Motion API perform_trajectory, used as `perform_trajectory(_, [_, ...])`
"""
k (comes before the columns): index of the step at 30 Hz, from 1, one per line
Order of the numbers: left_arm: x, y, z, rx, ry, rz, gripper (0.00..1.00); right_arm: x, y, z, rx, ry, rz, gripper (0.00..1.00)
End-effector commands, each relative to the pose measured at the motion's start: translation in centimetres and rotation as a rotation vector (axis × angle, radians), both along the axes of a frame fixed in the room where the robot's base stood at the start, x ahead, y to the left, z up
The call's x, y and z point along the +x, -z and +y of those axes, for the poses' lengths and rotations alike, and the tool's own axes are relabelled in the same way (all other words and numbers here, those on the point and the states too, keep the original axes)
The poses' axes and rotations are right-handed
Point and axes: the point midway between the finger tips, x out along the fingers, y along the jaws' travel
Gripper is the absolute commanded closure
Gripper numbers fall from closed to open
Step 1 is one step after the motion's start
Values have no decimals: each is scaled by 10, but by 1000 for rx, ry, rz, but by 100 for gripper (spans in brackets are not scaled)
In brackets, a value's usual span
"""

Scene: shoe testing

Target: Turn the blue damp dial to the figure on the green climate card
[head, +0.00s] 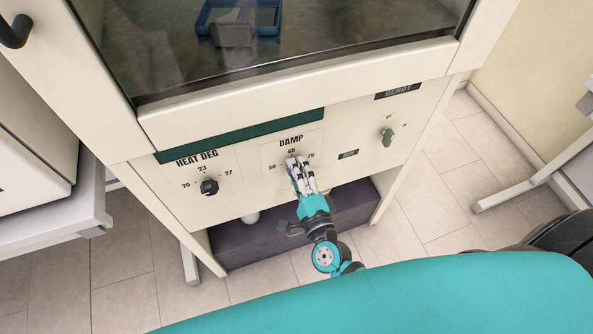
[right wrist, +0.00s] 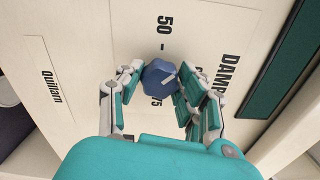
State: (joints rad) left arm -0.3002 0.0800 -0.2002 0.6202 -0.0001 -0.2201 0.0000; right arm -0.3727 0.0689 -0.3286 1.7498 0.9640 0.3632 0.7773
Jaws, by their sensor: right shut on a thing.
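The blue damp dial (right wrist: 158,77) is between the fingers of my right gripper (right wrist: 160,82) in the right wrist view. The fingers are shut on it from both sides. Its white pointer line points toward the DAMP lettering, between the 50 and 75 marks. The middle figure is hidden by a finger there. In the head view my right gripper (head: 300,172) reaches the panel below DAMP and mostly covers the dial. I cannot make out a green climate card with a figure in either view. My left gripper is not in view.
A black HEAT DEG dial (head: 209,187) sits left of the damp dial. A dark green strip (head: 240,135) runs above the dials. A blue tray (head: 202,22) is behind the window.

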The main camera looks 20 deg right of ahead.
Motion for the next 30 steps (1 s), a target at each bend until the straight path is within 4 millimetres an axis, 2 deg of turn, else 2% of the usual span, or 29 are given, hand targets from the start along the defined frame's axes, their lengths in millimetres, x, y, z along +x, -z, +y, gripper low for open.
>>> perform_trajectory(1, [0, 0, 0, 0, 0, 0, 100, 0, 1, 0, -1, 1, 1, 95])
perform_trajectory(2, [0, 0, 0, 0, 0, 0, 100, 0, 1, 0, -1, 1, 1, 59])
perform_trajectory(6, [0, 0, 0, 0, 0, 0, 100, 0, 1, 0, -1, 0, 1, 41])
perform_trajectory(17, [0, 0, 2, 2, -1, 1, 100, -6, 1, 0, -2, -1, 3, 40])
perform_trajectory(20, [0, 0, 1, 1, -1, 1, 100, -19, 2, -1, -2, -1, 4, 40])
perform_trajectory(30, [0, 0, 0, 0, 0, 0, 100, -90, 2, -3, -3, -1, 5, 40])
